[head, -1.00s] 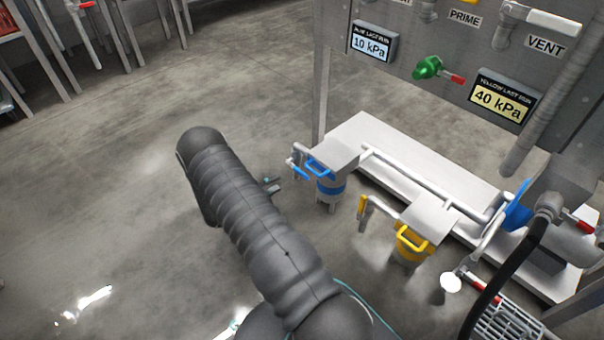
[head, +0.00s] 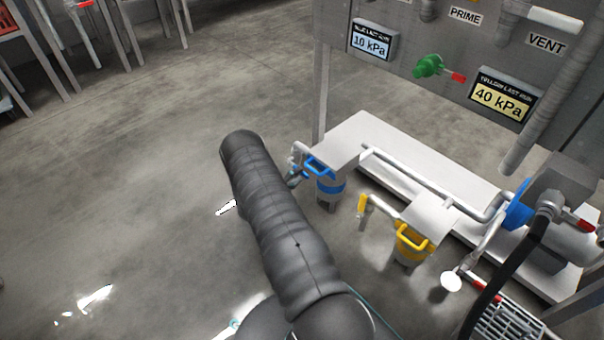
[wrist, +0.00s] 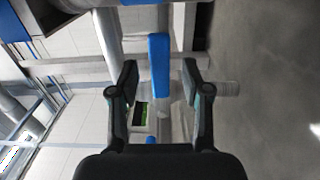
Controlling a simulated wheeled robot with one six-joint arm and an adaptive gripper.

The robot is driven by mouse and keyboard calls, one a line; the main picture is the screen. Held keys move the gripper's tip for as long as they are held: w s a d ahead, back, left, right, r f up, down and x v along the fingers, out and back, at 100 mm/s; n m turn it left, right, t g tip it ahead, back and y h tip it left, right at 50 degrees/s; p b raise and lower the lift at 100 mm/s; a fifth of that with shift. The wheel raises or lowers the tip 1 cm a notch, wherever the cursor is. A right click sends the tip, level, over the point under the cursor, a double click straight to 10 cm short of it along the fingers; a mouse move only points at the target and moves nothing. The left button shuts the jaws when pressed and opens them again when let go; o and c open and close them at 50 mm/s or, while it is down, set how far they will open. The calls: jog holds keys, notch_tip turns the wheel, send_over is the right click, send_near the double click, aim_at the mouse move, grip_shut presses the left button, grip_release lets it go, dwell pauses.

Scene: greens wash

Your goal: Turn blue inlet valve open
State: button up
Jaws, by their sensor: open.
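The blue inlet valve handle (wrist: 159,66) is a flat blue lever in the wrist view. It lies between the two open fingers of my gripper (wrist: 160,78), with a gap on each side.
A yellow-banded canister (head: 411,244) with a yellow valve handle (head: 362,204) stands to the right. A white platform (head: 378,131) with pipes lies behind. A panel carries a green valve (head: 428,66) and pressure displays reading 10 and 40 kPa. Open floor lies left.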

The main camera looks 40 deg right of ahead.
jog(key=shift+w+d, duration=0.1)
jog(key=shift+d, duration=1.4)
grip_shut()
